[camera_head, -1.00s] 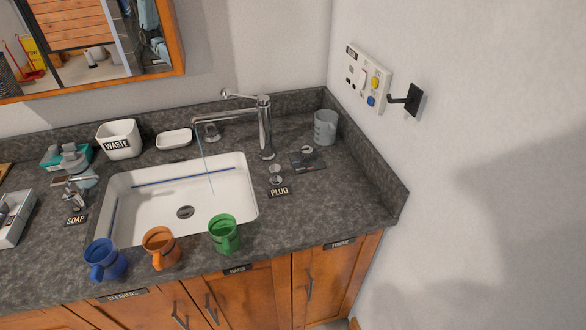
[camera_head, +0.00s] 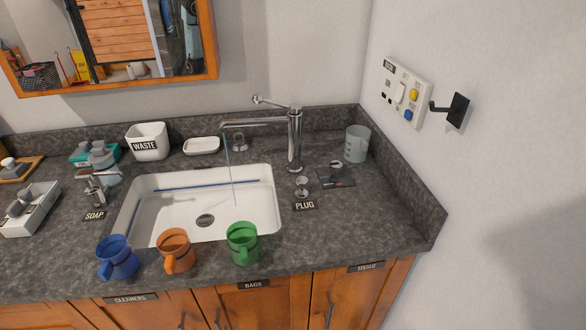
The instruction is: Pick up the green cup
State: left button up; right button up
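The green cup (camera_head: 243,244) stands upright on the dark stone counter, at the front edge of the sink. The three cups are apart in a row. Neither of my grippers is in view.
The white sink (camera_head: 262,215) lies behind the cups, with a chrome faucet (camera_head: 295,142) running a thin stream of water. A grey measuring cup (camera_head: 357,145) stands at the back right. The counter (camera_head: 350,230) right of the green cup is clear. A wall closes the right side.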

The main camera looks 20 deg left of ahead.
aim_at(243, 237)
jog(key=u, duration=0.45)
jog(key=k, duration=1.1)
jog(key=u, duration=1.3)
jog(key=i, duration=0.9)
jog(key=z, duration=0.45)
